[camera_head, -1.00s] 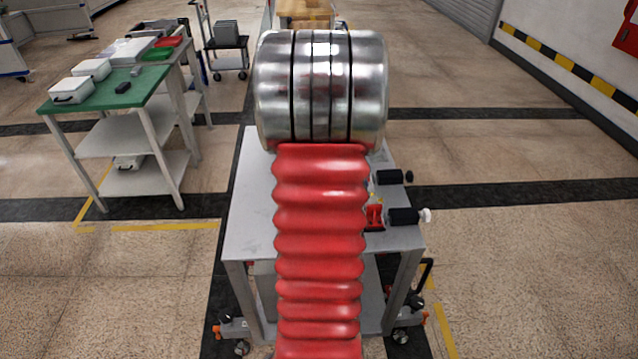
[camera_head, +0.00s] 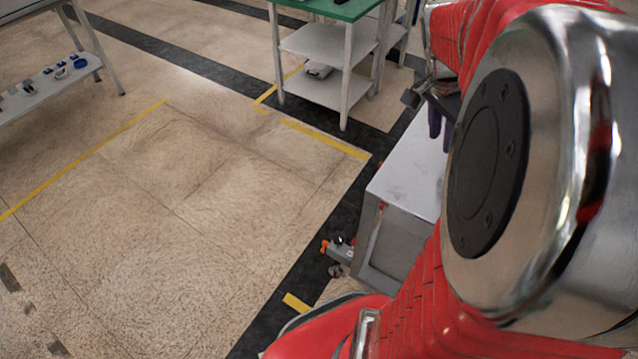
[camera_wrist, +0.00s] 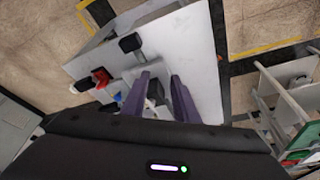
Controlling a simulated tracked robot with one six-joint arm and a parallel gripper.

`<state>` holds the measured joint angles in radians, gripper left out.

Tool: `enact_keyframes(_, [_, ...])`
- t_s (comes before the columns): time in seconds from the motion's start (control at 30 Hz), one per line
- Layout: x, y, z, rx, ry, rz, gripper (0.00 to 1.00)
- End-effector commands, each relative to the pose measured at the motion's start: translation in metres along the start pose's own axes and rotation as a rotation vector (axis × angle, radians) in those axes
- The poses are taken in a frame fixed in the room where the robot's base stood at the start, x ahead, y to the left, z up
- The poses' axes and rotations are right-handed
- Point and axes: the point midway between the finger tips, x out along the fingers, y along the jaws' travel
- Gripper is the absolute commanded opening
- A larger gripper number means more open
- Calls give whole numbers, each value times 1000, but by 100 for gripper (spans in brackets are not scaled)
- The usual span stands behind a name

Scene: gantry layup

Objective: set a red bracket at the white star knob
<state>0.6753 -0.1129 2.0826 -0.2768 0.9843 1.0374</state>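A small red bracket (camera_wrist: 100,78) lies on the light grey cart top (camera_wrist: 195,62) in the wrist view, left of my fingers. A black clamp body (camera_wrist: 84,84) sits at the cart's edge just left of it, with a small pale knob (camera_wrist: 73,90) at its outer end. The knob's star shape is too small to make out. My gripper (camera_wrist: 159,80) has its two purple fingers apart over the cart top. A grey part (camera_wrist: 154,92) shows between them, with no visible grip on it. In the head view my gripper (camera_head: 437,118) is partly hidden behind my arm.
A second black clamp (camera_wrist: 130,43) stands farther along the cart's edge. In the head view, a green-topped table (camera_head: 345,9) with shelves stands behind the cart (camera_head: 405,180). Another shelf unit (camera_head: 50,85) is at the left. The floor between is clear.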

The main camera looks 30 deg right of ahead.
Motion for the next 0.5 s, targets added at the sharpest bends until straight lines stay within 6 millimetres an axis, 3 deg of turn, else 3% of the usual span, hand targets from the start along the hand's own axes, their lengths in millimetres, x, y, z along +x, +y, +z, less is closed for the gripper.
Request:
enact_keyframes(0.2, [-43,-20,78,-358,5,-141,27])
enact_keyframes(0.5, [-86,-17,180,-845,36,-335,27])
